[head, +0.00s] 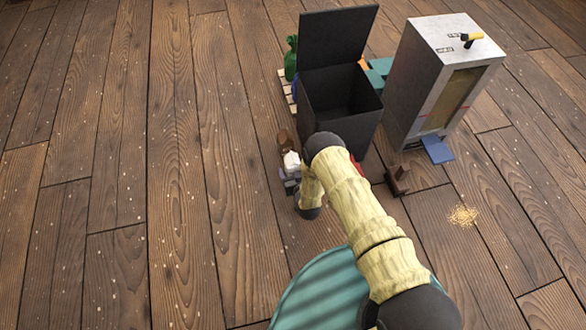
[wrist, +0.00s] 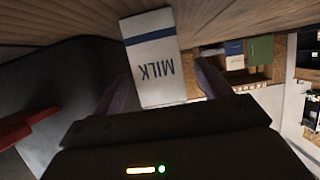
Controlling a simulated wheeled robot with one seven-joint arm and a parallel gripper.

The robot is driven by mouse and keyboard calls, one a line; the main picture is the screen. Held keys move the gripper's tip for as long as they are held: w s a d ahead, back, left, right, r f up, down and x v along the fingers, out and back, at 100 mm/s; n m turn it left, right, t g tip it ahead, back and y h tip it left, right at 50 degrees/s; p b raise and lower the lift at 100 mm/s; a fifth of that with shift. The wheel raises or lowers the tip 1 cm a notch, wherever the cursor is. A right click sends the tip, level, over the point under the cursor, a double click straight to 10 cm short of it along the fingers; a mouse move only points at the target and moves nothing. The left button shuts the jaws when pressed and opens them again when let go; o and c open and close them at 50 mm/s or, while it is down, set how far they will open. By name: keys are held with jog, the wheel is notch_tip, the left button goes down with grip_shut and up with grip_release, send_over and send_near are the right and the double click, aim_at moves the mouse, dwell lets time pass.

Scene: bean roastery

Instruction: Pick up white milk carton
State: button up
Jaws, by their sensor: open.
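The white milk carton (wrist: 156,48) has a blue stripe and the word MILK, upside down in the wrist view. In the head view it shows as a small white shape (head: 291,161) beside the black bin. My gripper (wrist: 155,80) is open, with one purplish finger on each side of the carton. The carton's near end reaches close to the gripper body. I cannot tell whether either finger touches it. In the head view my gripper (head: 291,183) is small and partly hidden by my arm.
A black bin (head: 341,110) with its lid up stands right beside the carton. A brown object (head: 283,139) lies just behind the carton. A grey metal cabinet (head: 445,75) stands farther right, with a dark brown object (head: 398,180) before it. The plank floor at left is clear.

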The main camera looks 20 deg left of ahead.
jog(key=shift+b+x, duration=0.65)
jog(key=shift+x, duration=0.55)
jog(key=shift+w+f, duration=0.1)
jog(key=shift+w, duration=0.15)
jog(key=shift+c, duration=0.5)
jog(key=c, duration=0.9)
